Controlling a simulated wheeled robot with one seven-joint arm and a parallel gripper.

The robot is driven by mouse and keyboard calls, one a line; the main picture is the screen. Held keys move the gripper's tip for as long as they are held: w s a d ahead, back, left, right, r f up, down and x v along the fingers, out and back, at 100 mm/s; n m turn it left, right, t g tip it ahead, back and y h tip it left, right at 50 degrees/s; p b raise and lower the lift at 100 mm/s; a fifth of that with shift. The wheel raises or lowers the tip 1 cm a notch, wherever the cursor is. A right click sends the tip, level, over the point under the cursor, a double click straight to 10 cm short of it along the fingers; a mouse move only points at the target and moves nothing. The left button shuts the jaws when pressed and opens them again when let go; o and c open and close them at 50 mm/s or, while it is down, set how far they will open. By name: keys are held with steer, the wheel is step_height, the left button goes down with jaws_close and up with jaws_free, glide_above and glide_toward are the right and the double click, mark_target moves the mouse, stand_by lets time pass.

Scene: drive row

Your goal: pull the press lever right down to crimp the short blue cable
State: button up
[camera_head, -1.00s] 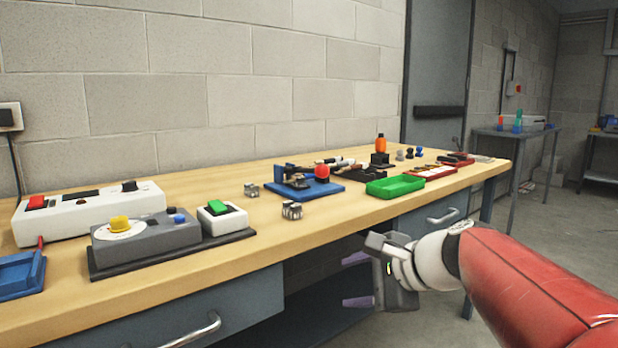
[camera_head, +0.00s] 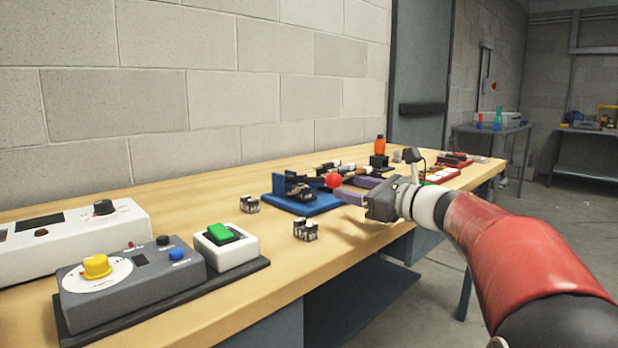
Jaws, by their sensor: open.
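The press is a blue base (camera_head: 300,204) with dark metal parts on the wooden bench. Its lever carries a red ball knob (camera_head: 333,181) at its right side. My gripper (camera_head: 358,190) is open, with its purple fingers pointing left toward the red knob. The fingertips look close to the knob in the picture, but I cannot tell whether they touch it. I see nothing between the fingers. I cannot make out the short blue cable in the press.
Small grey connector blocks (camera_head: 306,229) lie in front of the press. A grey box with a yellow knob (camera_head: 96,266) and a white box with a green button (camera_head: 226,246) stand at left.

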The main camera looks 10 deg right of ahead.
mark_target(327, 182)
steer(key=shift+x, duration=0.8)
steer(key=p+x, duration=0.1)
steer(key=x, duration=0.5)
steer(key=shift+w+a, duration=0.1)
steer(key=shift+w, duration=0.15)
jaws_close()
